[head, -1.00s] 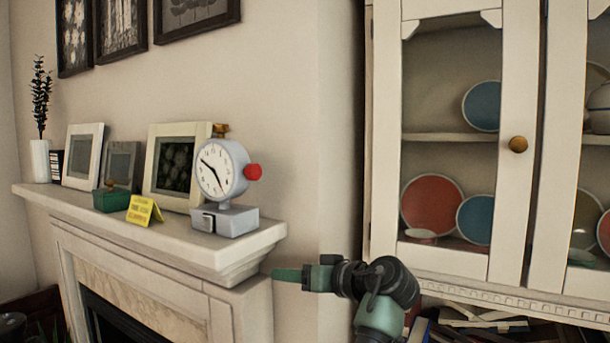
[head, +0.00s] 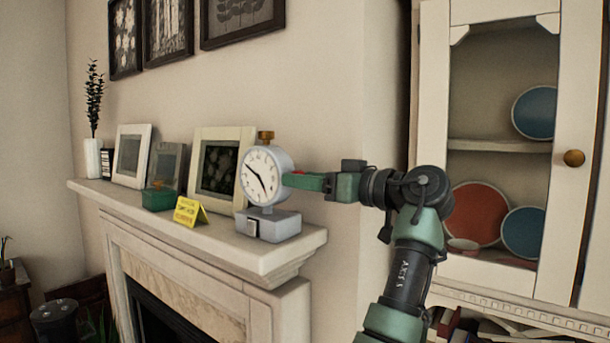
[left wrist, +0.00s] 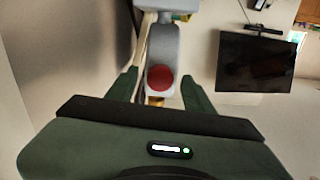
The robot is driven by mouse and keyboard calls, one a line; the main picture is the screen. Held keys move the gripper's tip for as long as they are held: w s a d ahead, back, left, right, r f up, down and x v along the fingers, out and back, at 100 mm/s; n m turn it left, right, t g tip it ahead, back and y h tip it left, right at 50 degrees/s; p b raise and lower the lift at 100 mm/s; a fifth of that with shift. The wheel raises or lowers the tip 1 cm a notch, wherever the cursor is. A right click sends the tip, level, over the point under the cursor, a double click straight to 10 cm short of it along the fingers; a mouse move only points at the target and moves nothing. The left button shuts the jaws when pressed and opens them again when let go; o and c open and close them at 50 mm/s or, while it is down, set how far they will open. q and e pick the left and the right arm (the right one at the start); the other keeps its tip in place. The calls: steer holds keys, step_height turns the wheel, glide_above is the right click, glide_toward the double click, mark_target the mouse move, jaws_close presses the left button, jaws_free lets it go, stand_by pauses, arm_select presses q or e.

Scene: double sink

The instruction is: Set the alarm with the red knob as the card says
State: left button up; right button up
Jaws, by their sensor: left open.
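The grey-white alarm clock (head: 281,225) stands on the mantel's right end, its white dial (head: 257,179) facing left of me. The red knob (left wrist: 160,78) on its side shows round in the left wrist view; in the head view my gripper hides most of it. My left gripper (left wrist: 160,88) is open, one finger on each side of the knob, with gaps visible. In the head view the gripper (head: 301,181) reaches the clock's right side. The yellow card (head: 190,211) stands folded left of the clock; its text is too small to read. My right gripper is not in view.
A brass knob (head: 266,136) tops the clock. A green box (head: 158,198) and picture frames (head: 221,167) stand along the mantel (head: 240,254). A white cabinet (head: 569,220) with plates stands at right, behind my arm.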

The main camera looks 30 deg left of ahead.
arm_select(q)
steer(key=shift+a, duration=0.2)
jaws_close()
steer(key=shift+m+p, duration=0.7)
steer(key=shift+m, duration=2.1)
